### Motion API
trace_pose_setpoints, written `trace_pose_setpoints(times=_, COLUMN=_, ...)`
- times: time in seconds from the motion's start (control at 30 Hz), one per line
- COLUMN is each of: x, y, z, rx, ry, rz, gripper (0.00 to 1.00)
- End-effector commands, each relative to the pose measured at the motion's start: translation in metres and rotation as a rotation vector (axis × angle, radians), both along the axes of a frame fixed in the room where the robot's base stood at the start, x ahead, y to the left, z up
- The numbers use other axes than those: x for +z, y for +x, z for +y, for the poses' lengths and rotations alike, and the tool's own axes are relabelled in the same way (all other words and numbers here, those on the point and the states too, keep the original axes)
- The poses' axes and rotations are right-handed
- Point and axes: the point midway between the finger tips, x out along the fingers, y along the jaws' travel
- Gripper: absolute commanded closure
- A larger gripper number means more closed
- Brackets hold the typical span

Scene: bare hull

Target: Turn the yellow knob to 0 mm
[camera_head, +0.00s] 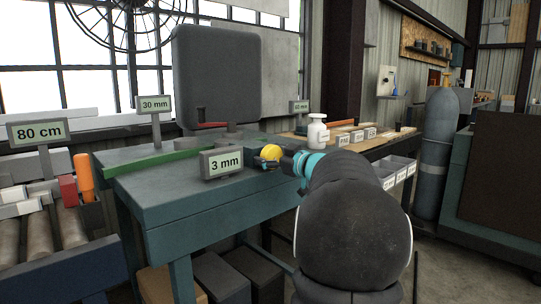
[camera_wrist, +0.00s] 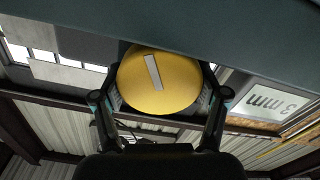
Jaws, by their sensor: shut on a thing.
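The yellow knob (camera_head: 271,153) shows at the front of the green bench, partly hidden by my gripper (camera_head: 298,163). In the wrist view the round knob (camera_wrist: 160,82) has a pale pointer bar on its face, tilted slightly off the picture's vertical. My gripper (camera_wrist: 160,100) has one finger on each side of the knob and is shut on it. A sign reading "3 mm" (camera_head: 221,162) stands just left of the knob. The same sign shows upside down at the right of the wrist view (camera_wrist: 264,103).
The green bench (camera_head: 190,200) carries a long green bar (camera_head: 165,156) and a sign reading "30 mm" (camera_head: 155,104). A sign reading "80 cm" (camera_head: 38,132) stands over rollers at left. A white bottle (camera_head: 318,133) and grey bins (camera_head: 385,168) are beyond my arm.

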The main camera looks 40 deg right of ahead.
Motion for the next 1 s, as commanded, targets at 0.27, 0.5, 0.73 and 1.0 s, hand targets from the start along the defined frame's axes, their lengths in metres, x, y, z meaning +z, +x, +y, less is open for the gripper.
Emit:
trace_pose_setpoints(times=0.27, x=-0.001, y=-0.0001, z=0.0011, rx=0.001, ry=-0.113, rz=-0.008, gripper=0.62)
trace_pose_setpoints(times=0.5, x=-0.0011, y=-0.0001, z=0.0013, rx=0.002, ry=-0.147, rz=-0.011, gripper=0.62)
trace_pose_setpoints(times=0.73, x=-0.0011, y=-0.0001, z=0.0013, rx=0.002, ry=-0.148, rz=-0.011, gripper=0.62)
trace_pose_setpoints(times=1.0, x=-0.001, y=-0.0001, z=0.0011, rx=0.001, ry=-0.148, rz=-0.011, gripper=0.16)
